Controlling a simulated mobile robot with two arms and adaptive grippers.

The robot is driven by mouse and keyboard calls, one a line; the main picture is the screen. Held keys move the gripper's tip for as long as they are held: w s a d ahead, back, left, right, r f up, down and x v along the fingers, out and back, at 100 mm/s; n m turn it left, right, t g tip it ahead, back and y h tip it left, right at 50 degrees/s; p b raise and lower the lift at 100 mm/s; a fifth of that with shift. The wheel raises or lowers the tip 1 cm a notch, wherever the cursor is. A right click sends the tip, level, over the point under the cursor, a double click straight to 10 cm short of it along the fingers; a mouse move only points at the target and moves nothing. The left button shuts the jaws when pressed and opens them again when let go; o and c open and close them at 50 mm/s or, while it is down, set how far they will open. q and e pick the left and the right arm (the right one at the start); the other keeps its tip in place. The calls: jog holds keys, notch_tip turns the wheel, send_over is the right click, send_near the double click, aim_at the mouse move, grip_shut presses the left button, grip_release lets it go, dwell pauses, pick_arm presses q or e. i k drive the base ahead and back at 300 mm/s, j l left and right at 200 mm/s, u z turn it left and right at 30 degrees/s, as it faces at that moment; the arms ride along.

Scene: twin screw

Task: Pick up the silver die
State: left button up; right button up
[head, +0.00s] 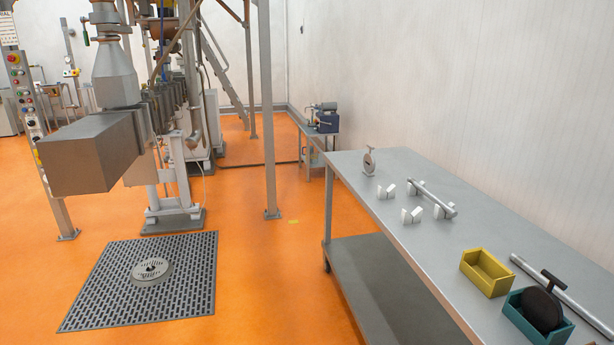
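A small silver disc-shaped piece with a short stub on top, seemingly the silver die (369,163), stands upright near the far left end of the grey metal table (400,250). It is small in view, so its details and what supports it are hard to tell. Neither of my grippers shows in the head view.
White V-shaped blocks (411,216) stand on the table; a silver rod (432,196) rests across two. Nearer are a yellow open box (487,271), a teal box (527,324) holding a black disc with a handle (541,308), and a long grey bar (560,293). Machinery stands left.

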aim_at(368, 161)
jog(key=i+j+u, duration=0.1)
jog(key=i+u, duration=0.3)
jog(key=i, duration=1.35)
